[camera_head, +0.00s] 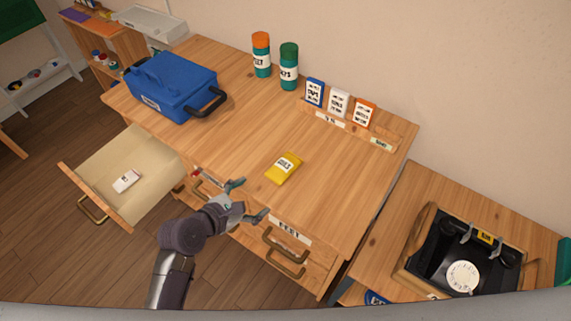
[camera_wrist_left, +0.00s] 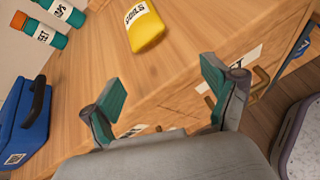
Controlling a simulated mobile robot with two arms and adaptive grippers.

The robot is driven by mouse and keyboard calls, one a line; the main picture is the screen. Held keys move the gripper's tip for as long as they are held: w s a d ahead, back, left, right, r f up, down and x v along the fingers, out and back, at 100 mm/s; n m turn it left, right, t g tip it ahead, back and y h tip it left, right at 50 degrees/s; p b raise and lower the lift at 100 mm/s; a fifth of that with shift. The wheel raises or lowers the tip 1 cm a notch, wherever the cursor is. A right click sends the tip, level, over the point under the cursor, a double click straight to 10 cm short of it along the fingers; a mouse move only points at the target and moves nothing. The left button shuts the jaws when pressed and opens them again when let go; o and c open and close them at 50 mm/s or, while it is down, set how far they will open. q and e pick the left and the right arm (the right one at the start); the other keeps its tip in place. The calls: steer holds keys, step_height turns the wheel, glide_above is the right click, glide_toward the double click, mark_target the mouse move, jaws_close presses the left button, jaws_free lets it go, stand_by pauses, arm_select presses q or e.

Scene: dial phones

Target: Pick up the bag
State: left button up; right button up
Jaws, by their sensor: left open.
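My right gripper is not in view.
A yellow packet (camera_head: 284,168) lies mid-desk. Two bottles (camera_head: 262,55) and several small boxes (camera_head: 339,101) stand along the back. An open drawer (camera_head: 154,184) juts out below the bag. The desk between bag and packet is clear.

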mark_target(282, 166)
arm_select(q)
steer(key=r+n, duration=0.1)
steer(key=w+r+n, duration=0.1)
steer(key=r+n+t+h, duration=0.1)
steer(key=r, duration=0.1)
steer(key=shift+w+d+n, duration=0.3)
steer(key=shift+w+d, duration=0.05)
steer(key=shift+w, duration=0.05)
steer(key=x, duration=0.8)
steer(key=shift+d, duration=0.15)
steer(key=shift+w+d+f, duration=0.1)
steer(key=shift+w+d, duration=0.25)
steer(key=x, duration=0.4)
steer(key=shift+w+d+f, duration=0.15)
steer(key=shift+d+f, duration=0.05)
steer(key=shift+d, duration=0.1)
steer(key=c, duration=1.3)
steer(key=shift+o, duration=0.2)
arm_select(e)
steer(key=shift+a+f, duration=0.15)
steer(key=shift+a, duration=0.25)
arm_select(q)
steer(key=shift+r, duration=0.1)
